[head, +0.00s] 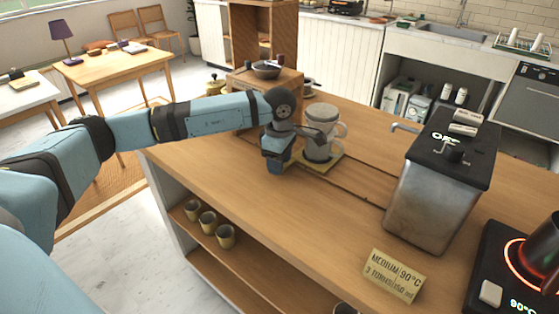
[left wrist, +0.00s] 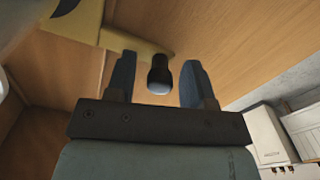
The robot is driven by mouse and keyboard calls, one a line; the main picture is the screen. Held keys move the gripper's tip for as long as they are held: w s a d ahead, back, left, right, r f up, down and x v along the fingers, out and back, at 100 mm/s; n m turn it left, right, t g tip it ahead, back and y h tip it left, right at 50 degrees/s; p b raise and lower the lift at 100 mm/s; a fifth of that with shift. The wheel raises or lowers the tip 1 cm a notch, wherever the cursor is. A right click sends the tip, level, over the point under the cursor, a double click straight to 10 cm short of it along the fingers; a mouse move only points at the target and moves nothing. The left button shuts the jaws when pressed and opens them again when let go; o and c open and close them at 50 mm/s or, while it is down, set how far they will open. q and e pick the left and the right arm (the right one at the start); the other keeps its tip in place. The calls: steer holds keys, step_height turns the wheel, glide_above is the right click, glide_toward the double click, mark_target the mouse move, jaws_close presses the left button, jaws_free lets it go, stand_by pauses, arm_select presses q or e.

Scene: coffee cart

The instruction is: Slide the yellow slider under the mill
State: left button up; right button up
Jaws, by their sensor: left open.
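The yellow slider (head: 334,161) is a flat plate on the wooden counter, with a glass vessel (head: 322,140) standing on it. In the left wrist view, the slider (left wrist: 88,22) has a narrow yellow arm that reaches to a dark knob (left wrist: 159,74) with a grey end. My left gripper (head: 279,164) points down beside the slider's left side. In the left wrist view, the left gripper (left wrist: 158,84) is open, with the knob between its fingers and gaps on both sides. The mill appears to be the wooden box with a dark bowl (head: 265,72) on top, behind my gripper. My right gripper is out of view.
A groove (head: 360,193) runs along the counter right of the slider. A metal box (head: 436,190) with a black top marked OFF stands at the right. A sign (head: 394,276) and a glowing heater (head: 515,250) are nearer. Several cups (head: 207,220) sit on the shelf below.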

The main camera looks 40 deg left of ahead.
arm_select(q)
jaws_close()
steer(key=shift+a, duration=0.6)
steer(key=a, duration=0.5)
steer(key=w+a, duration=0.1)
steer(key=a, duration=0.5)
steer(key=a+b, duration=0.1)
steer(key=a, duration=0.4)
steer(key=shift+w+a, duration=0.2)
steer(key=shift+a, duration=0.1)
steer(key=shift+a+r, duration=0.1)
steer(key=shift+a, duration=0.15)
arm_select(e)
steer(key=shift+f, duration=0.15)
arm_select(q)
steer(key=shift+a, duration=0.1)
jaws_free()
steer(key=shift+a, duration=0.1)
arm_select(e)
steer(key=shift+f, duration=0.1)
arm_select(q)
steer(key=shift+d, duration=0.2)
